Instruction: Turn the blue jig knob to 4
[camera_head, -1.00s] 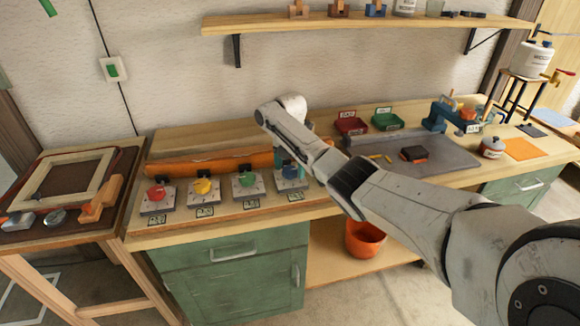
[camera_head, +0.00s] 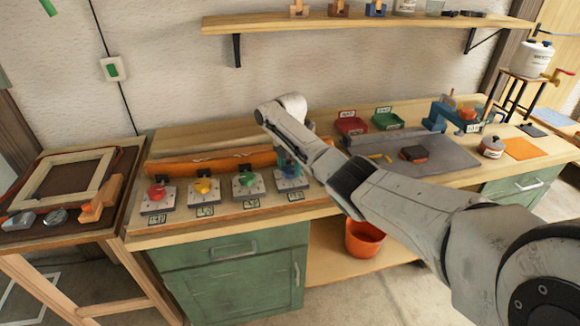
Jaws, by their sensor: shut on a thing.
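The blue knob (camera_head: 289,174) sits on its pale square plate (camera_head: 291,186) at the right end of a row of jig knobs along the bench's front edge. My gripper (camera_head: 288,163) reaches down over it from above and is shut on it. My arm crosses from the lower right and partly hides the knob. The number the knob points to is too small and covered to read.
Red (camera_head: 157,192), yellow (camera_head: 203,187) and green (camera_head: 246,180) knobs stand to the left. An orange roll (camera_head: 210,162) lies behind them. A grey mat (camera_head: 440,155) with a dark block (camera_head: 413,153) is to the right. An orange bucket (camera_head: 364,238) stands below.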

